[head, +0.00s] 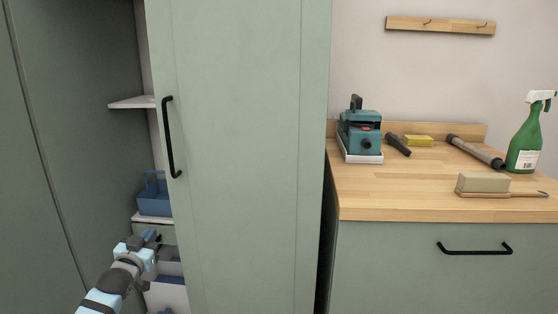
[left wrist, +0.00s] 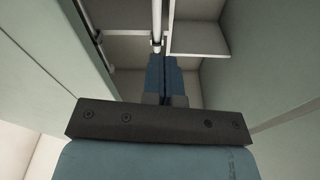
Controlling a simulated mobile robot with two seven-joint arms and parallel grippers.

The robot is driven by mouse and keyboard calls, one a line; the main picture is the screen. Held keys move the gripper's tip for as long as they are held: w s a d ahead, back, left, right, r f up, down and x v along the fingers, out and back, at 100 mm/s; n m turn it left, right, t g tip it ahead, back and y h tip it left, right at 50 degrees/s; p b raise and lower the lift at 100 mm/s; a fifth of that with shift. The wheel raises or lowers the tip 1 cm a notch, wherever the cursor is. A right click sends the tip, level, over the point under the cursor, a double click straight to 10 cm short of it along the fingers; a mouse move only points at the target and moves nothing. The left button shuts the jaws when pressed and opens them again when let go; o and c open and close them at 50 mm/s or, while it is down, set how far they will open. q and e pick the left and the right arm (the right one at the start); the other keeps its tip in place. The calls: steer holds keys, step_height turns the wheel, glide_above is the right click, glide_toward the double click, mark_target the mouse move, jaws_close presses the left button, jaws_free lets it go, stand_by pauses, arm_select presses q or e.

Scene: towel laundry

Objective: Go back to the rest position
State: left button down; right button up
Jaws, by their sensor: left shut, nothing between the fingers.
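My left gripper (head: 154,238) is at the lower left of the head view, in the opening beside the tall green cabinet door (head: 240,150). In the left wrist view its two blue fingers (left wrist: 161,78) lie side by side, shut with nothing between them. It is in front of the cabinet's lower shelves, just below the blue caddy (head: 155,197). I cannot tell whether it touches anything. My right gripper is in neither view.
The door has a black handle (head: 170,137). A white shelf (head: 131,102) is inside; the left wrist view shows a shelf (left wrist: 200,40) and a metal rail. At right, a wooden counter (head: 390,205) holds a teal machine (head: 361,130), a brush (head: 484,184) and a green spray bottle (head: 524,140).

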arm_select(q)
steer(key=s+d+f+m+g+h, duration=0.1)
steer(key=s+d+f+h, duration=0.15)
steer(key=s+d, duration=0.75)
steer(key=s+d+f+m+g+h, duration=0.1)
steer(key=s+d+f+h, duration=0.15)
steer(key=s+d, duration=0.7)
steer(key=s+d+r+n+h, duration=0.15)
steer(key=s+r, duration=0.25)
steer(key=s, duration=0.6)
steer(key=s+d+r+h, duration=0.15)
steer(key=s+r, duration=0.25)
steer(key=s, duration=0.6)
steer(key=s+a+r+g+y+p, duration=0.3)
steer(key=a+r+g+y+p, duration=0.2)
steer(key=p, duration=3.3)
steer(key=shift+s+a+r+g+y, duration=0.4)
steer(key=shift+a+g+y, duration=0.25)
steer(key=shift+a, duration=0.45)
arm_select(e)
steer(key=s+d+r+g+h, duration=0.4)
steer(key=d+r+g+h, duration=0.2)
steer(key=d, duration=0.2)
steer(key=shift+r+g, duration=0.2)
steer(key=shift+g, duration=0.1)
